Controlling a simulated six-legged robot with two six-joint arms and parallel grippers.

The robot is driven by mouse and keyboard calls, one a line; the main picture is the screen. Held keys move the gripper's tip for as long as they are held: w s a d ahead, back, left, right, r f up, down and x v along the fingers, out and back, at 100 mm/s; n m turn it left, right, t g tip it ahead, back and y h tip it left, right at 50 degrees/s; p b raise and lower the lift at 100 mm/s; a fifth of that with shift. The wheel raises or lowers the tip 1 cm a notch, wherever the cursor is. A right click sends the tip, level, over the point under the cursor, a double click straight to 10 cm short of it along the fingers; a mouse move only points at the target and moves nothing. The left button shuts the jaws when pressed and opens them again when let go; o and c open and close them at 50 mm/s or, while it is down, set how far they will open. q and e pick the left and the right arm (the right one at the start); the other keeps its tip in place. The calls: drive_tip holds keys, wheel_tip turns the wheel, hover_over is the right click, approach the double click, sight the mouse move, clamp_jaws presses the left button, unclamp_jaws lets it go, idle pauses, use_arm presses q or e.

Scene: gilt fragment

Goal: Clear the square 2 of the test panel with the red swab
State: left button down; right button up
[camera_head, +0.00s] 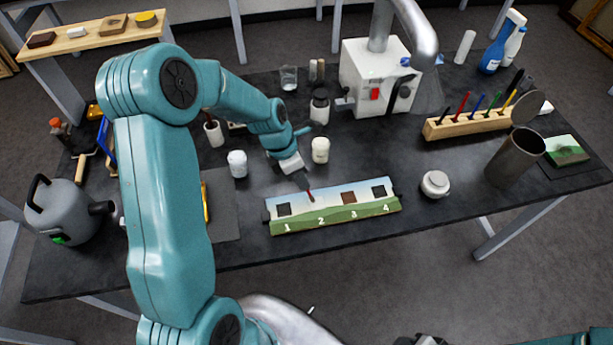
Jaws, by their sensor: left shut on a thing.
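The test panel (334,215) lies at the front middle of the black table, with a painted landscape and numbers 1 to 4. Dark squares show above 1 and 4, and a brown one above 3. Above 2 no dark patch shows; the swab tip covers part of that spot. My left gripper (301,178) is shut on the red swab (310,195), whose red tip points down at the panel above number 2. I cannot tell whether the tip touches. A dark and white part at the bottom edge seems to be my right gripper (420,340); its fingers are hidden.
White jars (237,164) and (320,150) stand behind the panel, near my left gripper. A round white tin (435,184) and a metal cylinder (515,157) stand to the right. A wooden rack (468,124) holds several coloured sticks. A grey kettle (65,212) stands at left.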

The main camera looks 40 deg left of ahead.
idle(0.3)
use_arm(q)
wheel_tip(320, 180, up, 2)
drive_tip(key=shift+p, duration=0.7)
drive_tip(key=shift+s+r, duration=0.1)
drive_tip(key=shift+r, duration=0.9)
